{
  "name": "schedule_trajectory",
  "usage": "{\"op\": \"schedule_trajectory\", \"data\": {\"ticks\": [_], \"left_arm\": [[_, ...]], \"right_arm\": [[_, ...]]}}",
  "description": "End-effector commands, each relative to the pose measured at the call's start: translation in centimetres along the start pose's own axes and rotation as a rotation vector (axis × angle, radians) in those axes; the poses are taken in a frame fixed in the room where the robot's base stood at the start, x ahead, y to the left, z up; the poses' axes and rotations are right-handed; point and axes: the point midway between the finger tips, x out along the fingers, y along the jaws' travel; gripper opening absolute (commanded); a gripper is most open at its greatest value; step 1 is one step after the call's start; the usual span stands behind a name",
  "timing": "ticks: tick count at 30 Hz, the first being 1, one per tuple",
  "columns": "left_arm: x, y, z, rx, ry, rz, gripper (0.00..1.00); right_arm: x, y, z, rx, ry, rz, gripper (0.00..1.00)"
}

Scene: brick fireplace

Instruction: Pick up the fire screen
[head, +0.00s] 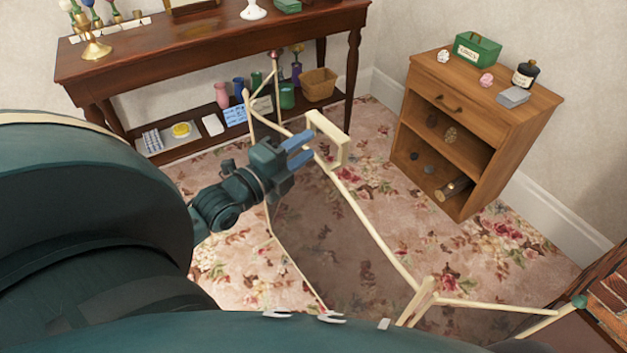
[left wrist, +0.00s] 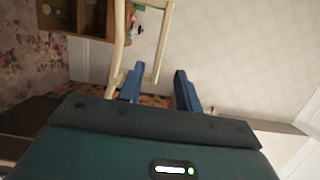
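The fire screen (head: 345,190) stands on the floral carpet, with a cream frame and dark see-through mesh panels. A squared cream handle (head: 340,140) rises from its top rail. My left gripper (head: 308,147) is open, with its blue fingertips beside the left side of this handle. In the left wrist view, the cream handle (left wrist: 162,42) shows just beyond the parted fingers. The left finger overlaps its lower end in the picture; I cannot tell whether they touch. My right gripper is not in view.
A dark wooden table (head: 180,50) with ornaments and a loaded lower shelf stands behind the screen. A small wooden cabinet (head: 530,125) with a green box (head: 478,50) on top stands at right. Brick (head: 610,290) shows at lower right. Carpet (head: 370,170) lies open between screen and cabinet.

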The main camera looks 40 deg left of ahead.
Motion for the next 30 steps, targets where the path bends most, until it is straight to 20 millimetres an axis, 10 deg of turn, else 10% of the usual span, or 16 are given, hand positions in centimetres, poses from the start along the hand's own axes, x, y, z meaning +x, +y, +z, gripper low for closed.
{"op": "schedule_trajectory", "data": {"ticks": [30], "left_arm": [[8.0, 0.2, -0.2, -0.003, 0.001, 0.002, 0.35]], "right_arm": [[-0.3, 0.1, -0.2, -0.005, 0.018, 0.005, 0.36]]}}
